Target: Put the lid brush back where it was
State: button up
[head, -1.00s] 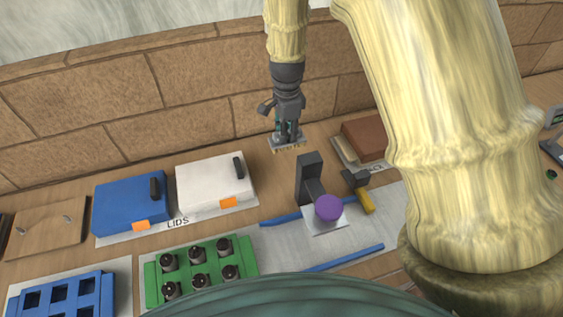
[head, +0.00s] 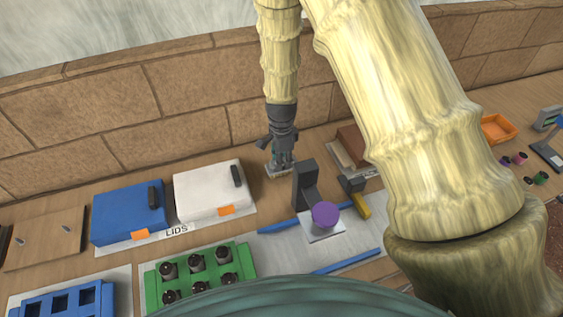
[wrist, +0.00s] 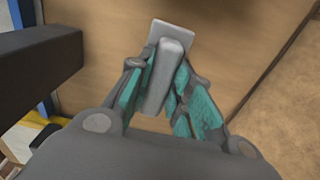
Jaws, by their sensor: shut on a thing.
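My gripper (head: 281,158) is shut on the lid brush, low over the back of the table near the brick wall. In the wrist view my gripper (wrist: 158,95) has its teal finger pads on both sides of the grey handle of the lid brush (wrist: 165,72). The brush's wider pale head points away from the wrist. In the head view the brush is mostly hidden by the fingers, with a pale patch just below them. I cannot tell whether the brush touches the table.
A dark upright press with a purple knob (head: 325,214) stands close to the right of my gripper. A white lid box (head: 210,190) and a blue one (head: 125,212) stand to the left. A brown block (head: 352,143) is to the right. The brick wall (head: 190,105) is behind.

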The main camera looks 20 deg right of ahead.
jog(key=shift+f, duration=0.95)
jog(key=shift+f, duration=0.1)
jog(key=o, duration=0.9)
jog(key=shift+r+b, duration=1.65)
jog(key=shift+r, duration=4.45)
